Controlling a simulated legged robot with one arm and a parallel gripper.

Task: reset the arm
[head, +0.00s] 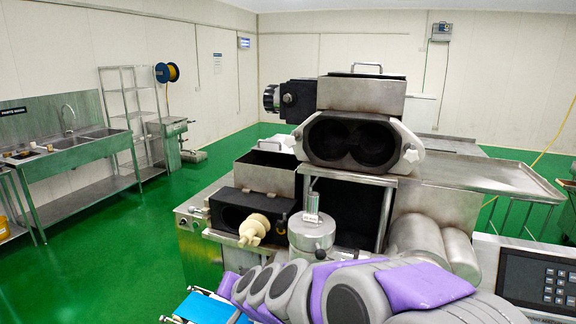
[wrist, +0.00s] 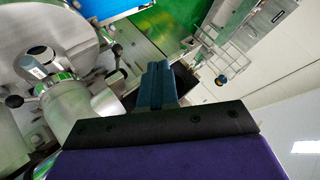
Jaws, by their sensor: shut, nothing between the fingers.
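My arm, with grey and purple links, stretches across the bottom of the head view in front of the machine. My gripper (wrist: 157,72) shows in the wrist view as two blue-grey fingers pressed together, with nothing between them. I cannot make out its fingers in the head view. In the wrist view the fingers overlap a dark part behind them. The steel encrusting machine (head: 365,95) stands beyond my arm in the head view. Its round steel housing (wrist: 75,112) is at the left of the wrist view; I cannot tell the exact gap to the fingers.
A cream-coloured nozzle part (head: 254,229) and a steel cylinder (head: 311,232) stick out close behind my arm. A blue belt (head: 205,308) lies at the bottom. A control panel (head: 538,280) is at the right. Sinks (head: 78,140) stand far left, with open green floor (head: 130,235) between.

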